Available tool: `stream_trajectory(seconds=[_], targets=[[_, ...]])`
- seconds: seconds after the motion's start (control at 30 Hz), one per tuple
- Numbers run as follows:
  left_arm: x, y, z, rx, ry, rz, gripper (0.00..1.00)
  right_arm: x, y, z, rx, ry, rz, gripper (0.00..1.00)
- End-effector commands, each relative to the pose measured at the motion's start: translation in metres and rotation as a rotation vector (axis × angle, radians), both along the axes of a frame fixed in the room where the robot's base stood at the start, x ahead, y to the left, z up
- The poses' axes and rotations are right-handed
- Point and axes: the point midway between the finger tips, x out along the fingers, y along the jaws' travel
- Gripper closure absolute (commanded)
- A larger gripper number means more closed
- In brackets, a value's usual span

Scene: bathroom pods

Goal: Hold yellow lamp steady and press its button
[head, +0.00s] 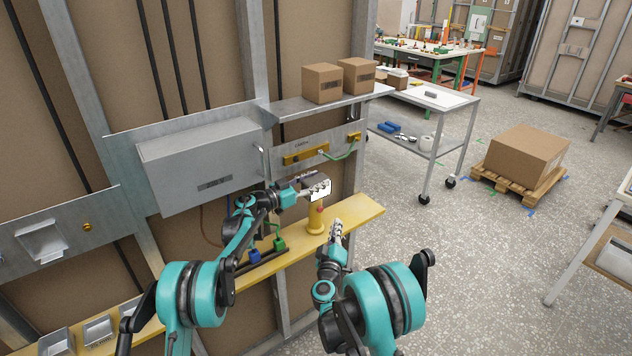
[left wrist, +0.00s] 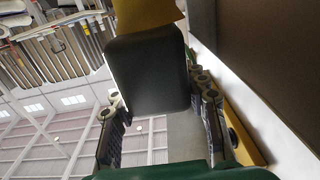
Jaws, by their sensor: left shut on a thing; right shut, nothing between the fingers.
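The yellow lamp (head: 315,222) stands upright on the yellow shelf. It has a dark box head with a bright white face, and a small red spot, likely the button, shows on its post. My left gripper (head: 318,189) is shut on the lamp's head from the left. In the left wrist view the dark back of the lamp head (left wrist: 148,72) sits between the two fingers, with part of the yellow lamp body (left wrist: 145,12) at the top. My right gripper (head: 336,229) is shut and empty, just right of and a little below the post, apart from it in the picture.
The yellow shelf (head: 362,214) runs along the wall. Blue (head: 255,256) and green (head: 280,244) parts stand on it left of the lamp. A grey wall box (head: 200,165) and a ledge with cardboard boxes (head: 322,83) are above.

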Motion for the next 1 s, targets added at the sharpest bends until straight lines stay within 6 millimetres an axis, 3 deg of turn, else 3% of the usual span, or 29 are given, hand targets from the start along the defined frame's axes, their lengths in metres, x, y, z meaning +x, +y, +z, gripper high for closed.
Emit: stream_trajectory(seconds=[0.3,0.33,0.4,0.43,0.77,1.0], targets=[[0.0,0.0,0.0,0.0,0.0,0.001,0.97,-0.001,0.0,0.0,0.0,0.0,0.0,1.0],[0.0,0.0,0.0,0.0,0.0,0.001,0.53,-0.001,0.0,0.0,0.0,0.0,0.0,1.0],[0.0,0.0,0.0,0.0,0.0,0.001,0.35,-0.001,0.0,0.0,0.0,0.0,0.0,1.0],[0.0,0.0,0.0,0.0,0.0,0.001,0.32,-0.001,0.0,0.0,0.0,0.0,0.0,1.0],[-0.001,0.002,0.0,0.0,0.0,0.001,0.32,-0.001,0.0,0.0,0.0,0.0,0.0,1.0],[-0.021,0.032,0.0,0.0,0.0,0.004,0.32,-0.001,0.0,0.0,0.0,0.0,0.0,1.0]])
